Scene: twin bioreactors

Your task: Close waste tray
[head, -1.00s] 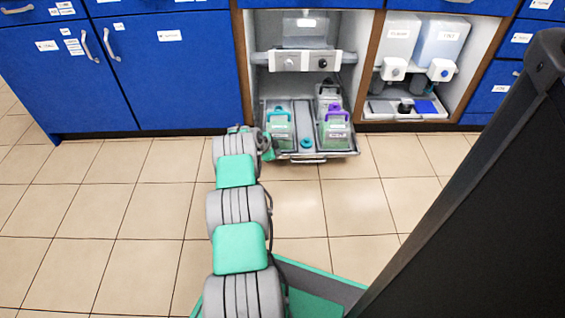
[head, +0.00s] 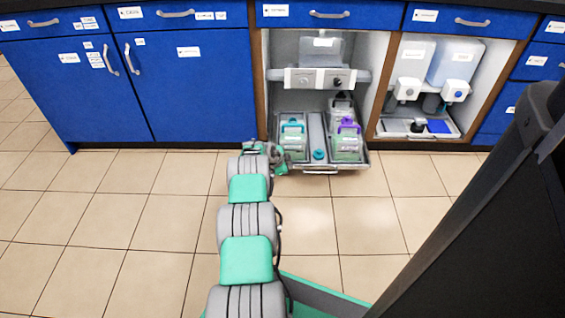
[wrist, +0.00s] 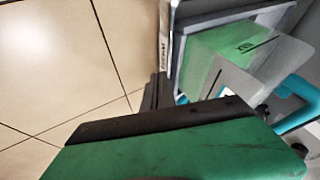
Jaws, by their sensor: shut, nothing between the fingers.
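The waste tray (head: 316,128) is pulled out of the low open bay under the bench, with its front rim and handle (head: 322,172) past the cabinet front. It carries green-filled containers, one with a teal handle (head: 292,125) and one with a purple handle (head: 348,125). My gripper (head: 286,165) is shut and empty, low at the tray's left front corner. In the wrist view a tray edge (wrist: 166,45) is close beside the dark fingers (wrist: 155,92). I cannot tell whether they touch it. A green container (wrist: 225,55) shows inside the tray there.
The bay's wooden side panels (head: 262,85) flank the tray. A second bay to the right holds bottles (head: 453,62) above a small tray (head: 440,127). Blue cabinets (head: 195,90) stand at the left. The tiled floor (head: 110,220) in front is clear. A dark panel fills the right foreground.

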